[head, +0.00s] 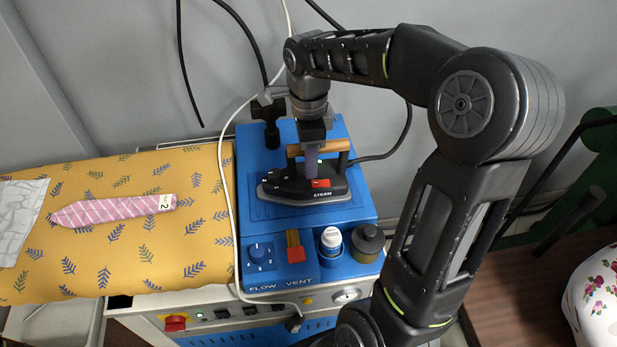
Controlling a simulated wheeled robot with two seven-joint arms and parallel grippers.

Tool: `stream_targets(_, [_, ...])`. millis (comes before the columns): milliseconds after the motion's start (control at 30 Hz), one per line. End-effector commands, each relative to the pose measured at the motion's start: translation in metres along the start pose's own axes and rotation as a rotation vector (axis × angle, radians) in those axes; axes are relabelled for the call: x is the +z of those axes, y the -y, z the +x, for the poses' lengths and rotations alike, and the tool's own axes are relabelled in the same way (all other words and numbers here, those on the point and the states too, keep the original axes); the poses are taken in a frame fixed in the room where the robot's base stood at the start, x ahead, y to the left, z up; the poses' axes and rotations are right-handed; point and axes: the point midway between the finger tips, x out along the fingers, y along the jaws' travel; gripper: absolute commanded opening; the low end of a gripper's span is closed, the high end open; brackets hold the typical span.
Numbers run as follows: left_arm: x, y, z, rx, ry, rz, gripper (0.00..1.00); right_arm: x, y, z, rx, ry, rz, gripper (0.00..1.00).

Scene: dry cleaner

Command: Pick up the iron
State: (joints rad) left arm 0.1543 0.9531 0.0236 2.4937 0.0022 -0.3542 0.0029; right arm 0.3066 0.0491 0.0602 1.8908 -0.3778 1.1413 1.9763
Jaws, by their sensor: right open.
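The iron (323,190) sits upright on the blue top of the steam station (357,197). It has a dark body with a red button and a wooden handle (337,146). My right gripper (311,163) points down over the iron, with its fingers at the handle. The jaws are open, and the arm hides part of the handle's left side. I cannot tell whether a finger touches the handle. My left gripper is not in view.
A pink striped tie (112,209) lies on the yellow patterned ironing board (60,262) at left. A white bottle (331,241), a dark jar (367,240) and a dial (260,255) are at the station's front. A white cord (224,165) runs left of the iron. A grey wall stands behind.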

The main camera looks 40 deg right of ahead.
Motion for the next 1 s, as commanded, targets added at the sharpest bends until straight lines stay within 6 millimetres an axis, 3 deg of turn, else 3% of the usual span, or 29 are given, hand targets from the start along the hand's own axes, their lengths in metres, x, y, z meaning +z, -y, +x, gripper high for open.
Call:
stream_targets(400, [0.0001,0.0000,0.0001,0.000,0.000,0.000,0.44,0.0001,0.0001,-0.0004,0.000,0.000,0.000,0.48])
stream_targets(1000, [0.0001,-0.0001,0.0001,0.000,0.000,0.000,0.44,0.0001,0.0000,-0.0004,0.000,0.000,0.000,0.00])
